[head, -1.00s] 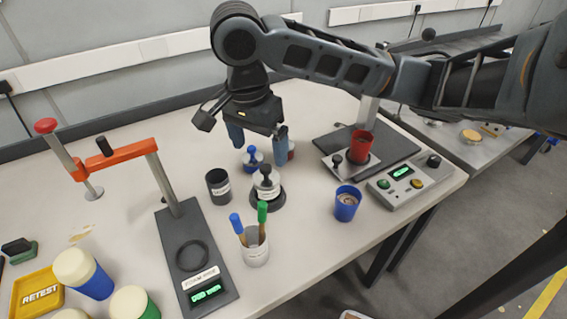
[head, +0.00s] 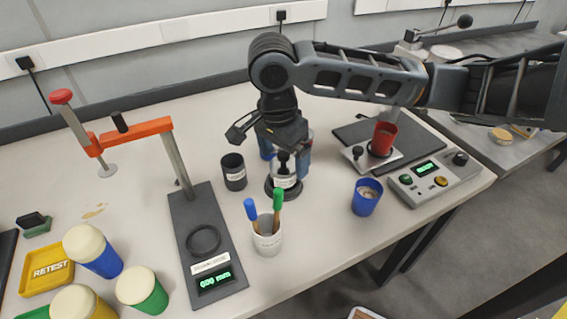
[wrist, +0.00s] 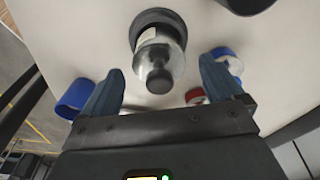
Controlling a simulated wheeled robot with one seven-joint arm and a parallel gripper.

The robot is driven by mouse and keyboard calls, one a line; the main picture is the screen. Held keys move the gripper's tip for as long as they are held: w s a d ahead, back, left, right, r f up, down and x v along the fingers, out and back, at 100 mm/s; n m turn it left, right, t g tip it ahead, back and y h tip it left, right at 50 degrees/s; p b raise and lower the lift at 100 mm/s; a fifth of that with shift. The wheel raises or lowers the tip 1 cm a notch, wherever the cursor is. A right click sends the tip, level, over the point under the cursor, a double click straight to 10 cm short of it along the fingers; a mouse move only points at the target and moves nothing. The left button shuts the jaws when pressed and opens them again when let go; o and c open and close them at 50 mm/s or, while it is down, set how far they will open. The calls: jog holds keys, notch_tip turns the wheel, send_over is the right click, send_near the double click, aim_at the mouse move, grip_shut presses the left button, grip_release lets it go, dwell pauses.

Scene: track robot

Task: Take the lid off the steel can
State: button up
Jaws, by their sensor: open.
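The steel can (head: 286,182) stands upright on a round black base in the middle of the bench, with a white label on its side. Its lid has a black knob (head: 283,157) on top. The can (wrist: 158,35) and its knob (wrist: 158,78) also show in the wrist view. My gripper (head: 284,168) is open above the can, with its blue fingers on either side of the knob. In the wrist view the fingers of my gripper (wrist: 160,68) stand apart, with clear gaps to the knob. The fingers partly hide the can's surroundings in the head view.
A dark cup (head: 233,172) stands just left of the can. A white holder (head: 267,240) with blue and green handles is in front. A blue cup (head: 366,198) and a control box (head: 432,176) are to the right. An orange-armed press (head: 140,130) stands left.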

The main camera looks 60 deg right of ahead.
aim_at(283, 153)
jog(key=shift+c, duration=0.3)
jog(key=c, duration=1.1)
jog(key=shift+o, duration=0.2)
jog(key=shift+r, duration=0.45)
notch_tip(283, 153, up, 3)
jog(key=shift+r+p, duration=0.2)
jog(key=shift+p, duration=0.4)
jog(key=s+d+r+p, duration=0.1)
jog(key=s+d+r, duration=0.1)
jog(key=s, duration=0.3)
jog(key=s+d+r+p, duration=0.1)
jog(key=s+d+r, duration=0.2)
jog(key=s+r, duration=0.1)
jog(key=shift+s+r, duration=0.35)
jog(key=shift+s, duration=0.4)
